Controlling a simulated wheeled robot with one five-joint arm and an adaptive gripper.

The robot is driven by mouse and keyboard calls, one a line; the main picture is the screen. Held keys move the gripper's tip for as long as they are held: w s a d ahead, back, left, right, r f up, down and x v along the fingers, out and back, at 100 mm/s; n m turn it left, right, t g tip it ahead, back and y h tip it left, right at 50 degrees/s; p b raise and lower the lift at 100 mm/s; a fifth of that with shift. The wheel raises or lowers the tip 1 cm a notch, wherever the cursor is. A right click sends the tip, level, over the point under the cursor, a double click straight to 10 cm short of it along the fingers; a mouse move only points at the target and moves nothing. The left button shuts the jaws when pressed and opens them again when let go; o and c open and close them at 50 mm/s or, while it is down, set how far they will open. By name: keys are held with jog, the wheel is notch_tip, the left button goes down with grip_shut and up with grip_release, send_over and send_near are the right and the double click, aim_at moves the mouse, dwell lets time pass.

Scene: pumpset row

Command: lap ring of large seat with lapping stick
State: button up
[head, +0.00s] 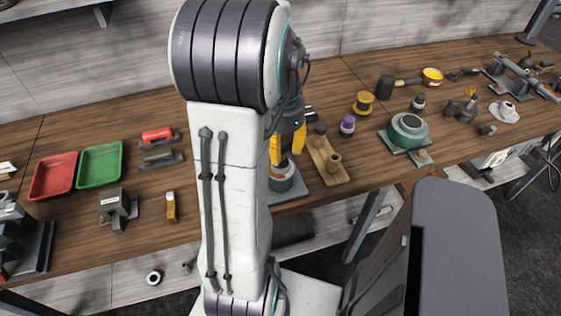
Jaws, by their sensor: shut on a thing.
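My gripper (291,140), yellow and black, shows only in part behind my white arm, over the middle of the bench. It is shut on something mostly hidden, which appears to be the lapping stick. Just below it a round grey seat with an orange band (284,182) stands on a grey plate (288,197). This looks like the large seat; my arm covers its left side. I cannot tell whether the held thing touches its ring.
Close right of the gripper is a wooden board (326,160) with posts. Further right are a purple-topped piece (347,125), a yellow spool (363,103) and a green flanged body (408,130). A red tray (53,176) and green tray (100,164) lie left, beside a grey block (115,207).

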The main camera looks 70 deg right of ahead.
jog(key=m, duration=0.7)
jog(key=shift+w+a, duration=0.15)
jog(key=shift+a, duration=0.05)
jog(key=n, duration=0.3)
jog(key=shift+d+n, duration=0.1)
jog(key=shift+n, duration=0.3)
jog(key=n, duration=0.4)
dwell(0.3)
jog(key=m, duration=0.7)
jog(key=shift+m, duration=0.4)
